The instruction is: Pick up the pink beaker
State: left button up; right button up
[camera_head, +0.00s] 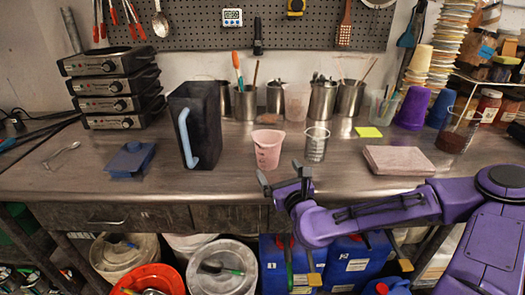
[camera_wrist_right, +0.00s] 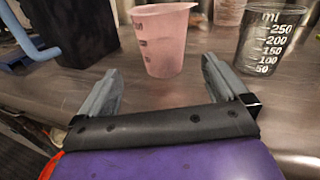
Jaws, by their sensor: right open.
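The pink beaker (camera_head: 268,149) stands upright on the metal workbench, right of a tall dark pitcher with a blue handle (camera_head: 190,125). It is pale pink with dark markings. My right gripper (camera_head: 281,175) is at the bench's front edge, just in front of the beaker. In the right wrist view the beaker (camera_wrist_right: 162,42) stands ahead, between the lines of the two open fingers (camera_wrist_right: 158,78), beyond their tips. The fingers look empty and apart from it. My left gripper is not in view.
A clear graduated beaker (camera_head: 316,144) stands close right of the pink one; it also shows in the wrist view (camera_wrist_right: 268,42). A pinkish slab (camera_head: 398,160) lies further right. Metal cups (camera_head: 246,103) line the back.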

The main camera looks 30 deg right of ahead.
aim_at(273, 157)
jog(key=b, duration=0.1)
jog(key=w+b, duration=0.2)
jog(key=shift+d+f, duration=0.35)
jog(key=shift+f, duration=0.05)
jog(key=shift+w+d+r, duration=0.15)
jog(key=shift+w+r, duration=0.05)
jog(key=shift+w, duration=0.3)
jog(key=shift+w+d+r, duration=0.15)
jog(key=shift+w, duration=0.35)
jog(key=x, duration=0.2)
jog(key=p+x, duration=0.1)
jog(key=x, duration=0.1)
jog(key=shift+w+d+r, duration=0.2)
jog(key=shift+w+d, duration=0.1)
jog(key=shift+w, duration=0.45)
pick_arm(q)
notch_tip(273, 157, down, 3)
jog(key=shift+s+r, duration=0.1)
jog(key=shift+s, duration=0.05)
pick_arm(e)
jog(key=c, duration=1)
